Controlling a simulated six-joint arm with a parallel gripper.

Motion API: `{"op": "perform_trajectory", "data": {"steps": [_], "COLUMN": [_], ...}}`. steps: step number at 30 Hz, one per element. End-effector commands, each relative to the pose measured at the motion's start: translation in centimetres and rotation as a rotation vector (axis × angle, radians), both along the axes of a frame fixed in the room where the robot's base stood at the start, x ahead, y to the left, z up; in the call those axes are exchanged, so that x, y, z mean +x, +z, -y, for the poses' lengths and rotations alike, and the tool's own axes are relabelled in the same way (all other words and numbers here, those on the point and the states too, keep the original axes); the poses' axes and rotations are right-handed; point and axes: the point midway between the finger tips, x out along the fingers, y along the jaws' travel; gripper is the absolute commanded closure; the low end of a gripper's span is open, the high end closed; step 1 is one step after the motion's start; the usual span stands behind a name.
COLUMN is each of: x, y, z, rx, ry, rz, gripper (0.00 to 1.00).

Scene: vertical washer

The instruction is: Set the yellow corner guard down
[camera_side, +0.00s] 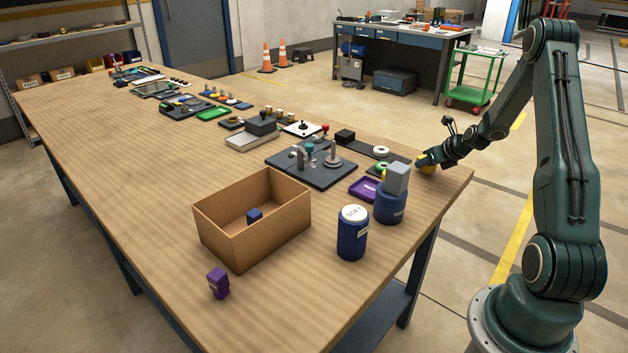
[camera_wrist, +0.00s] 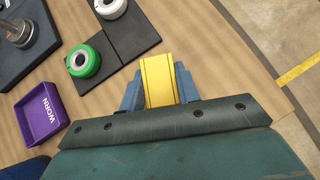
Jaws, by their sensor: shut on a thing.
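The yellow corner guard (camera_wrist: 157,80) is between the two blue-grey fingers of my gripper (camera_wrist: 160,92) in the wrist view. The fingers press on both of its sides. In the side view the guard (camera_side: 426,162) shows as a small yellow piece at my gripper (camera_side: 424,164), low over the right edge of the wooden table (camera_side: 130,200). I cannot tell whether the guard touches the table top.
A dark plate with a green ring (camera_wrist: 84,62) and a white ring (camera_wrist: 110,7) lies left of the guard. A purple tray (camera_wrist: 42,114) marked WORN is further left. Bare table lies right of the guard, up to the table's edge.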

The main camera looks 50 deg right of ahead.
Motion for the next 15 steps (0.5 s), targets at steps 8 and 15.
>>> {"op": "perform_trajectory", "data": {"steps": [8, 15], "x": [0.00, 0.01], "y": [-0.10, -0.41], "z": [0.00, 0.01], "rx": [0.000, 0.000], "ry": [0.000, 0.000], "rz": [0.000, 0.000], "gripper": [0.89, 0.89]}}
